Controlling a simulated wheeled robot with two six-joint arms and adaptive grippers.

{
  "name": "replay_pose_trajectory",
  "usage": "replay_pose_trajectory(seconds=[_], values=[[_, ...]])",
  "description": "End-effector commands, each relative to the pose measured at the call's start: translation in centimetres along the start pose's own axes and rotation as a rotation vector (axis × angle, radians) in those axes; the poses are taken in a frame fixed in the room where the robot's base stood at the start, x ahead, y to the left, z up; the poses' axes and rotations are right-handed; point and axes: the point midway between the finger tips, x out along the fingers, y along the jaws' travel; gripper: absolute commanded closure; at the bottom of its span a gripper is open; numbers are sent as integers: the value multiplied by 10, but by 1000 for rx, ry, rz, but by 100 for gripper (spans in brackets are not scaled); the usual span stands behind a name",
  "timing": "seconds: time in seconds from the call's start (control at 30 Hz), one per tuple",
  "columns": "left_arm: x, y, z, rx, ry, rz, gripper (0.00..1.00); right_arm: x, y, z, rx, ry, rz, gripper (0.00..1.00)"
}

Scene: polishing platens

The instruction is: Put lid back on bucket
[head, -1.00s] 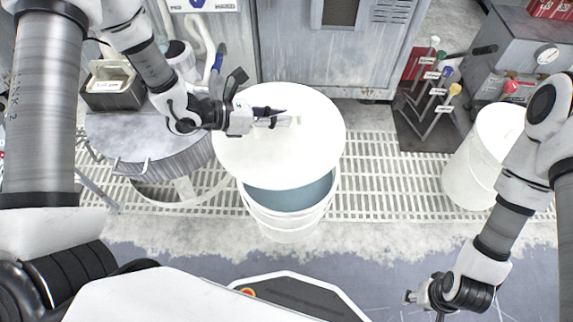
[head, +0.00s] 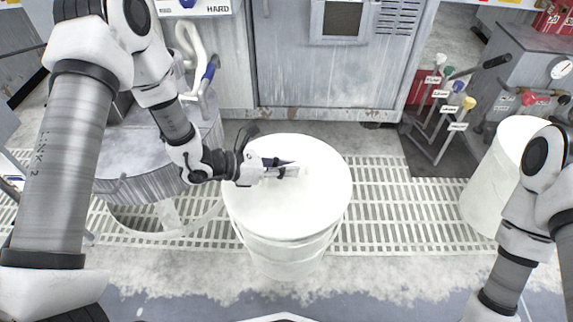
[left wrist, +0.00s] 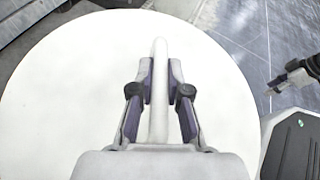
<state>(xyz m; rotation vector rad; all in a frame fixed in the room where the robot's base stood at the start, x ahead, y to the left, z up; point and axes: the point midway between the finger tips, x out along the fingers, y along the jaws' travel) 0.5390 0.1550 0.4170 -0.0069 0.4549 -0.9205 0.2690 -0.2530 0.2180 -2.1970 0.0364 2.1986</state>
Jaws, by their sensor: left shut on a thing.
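The round white lid (head: 315,205) lies over the mouth of the white bucket (head: 285,262) and hides its opening. The lid looks roughly level. I cannot tell whether its rim touches the bucket all round. My left gripper (head: 284,169) is shut on the lid's handle. In the left wrist view, the white handle (left wrist: 158,110) stands between the two fingers of the left gripper (left wrist: 160,68), with the lid (left wrist: 60,90) behind. My right gripper (left wrist: 292,76) shows small at the right of the left wrist view, apart from the lid; its jaw state is unclear.
A second white bucket (head: 484,190) stands to the right. A bank of levers with coloured knobs (head: 440,110) is behind it. A grey round platen (head: 150,160) stands left, a metal cabinet (head: 330,75) behind. Floor grating (head: 395,210) between the buckets is clear.

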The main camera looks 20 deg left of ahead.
Motion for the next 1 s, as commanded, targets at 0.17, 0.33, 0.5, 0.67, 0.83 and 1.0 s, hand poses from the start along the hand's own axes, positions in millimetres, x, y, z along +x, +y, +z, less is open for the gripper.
replay_pose_trajectory(seconds=[0.17, 0.33, 0.5, 0.67, 0.83, 1.0], values=[[3, 2, -7, 1, -1, 0, 100, 6, 0, 0, 1, 1, 0, 56], [3, 2, -7, 1, -1, 0, 100, 5, 0, -1, 1, 2, 0, 56], [3, 2, -8, 1, -1, 0, 100, 6, 0, -1, 1, 2, 0, 56], [4, 2, -11, 1, -1, 0, 100, 9, 0, -1, 1, 1, 0, 56], [6, 3, -14, 1, -1, 0, 100, 12, 0, 0, 1, 1, 0, 56], [7, 4, -17, 1, -1, 0, 100, 15, 0, 0, 1, 1, 0, 56]])
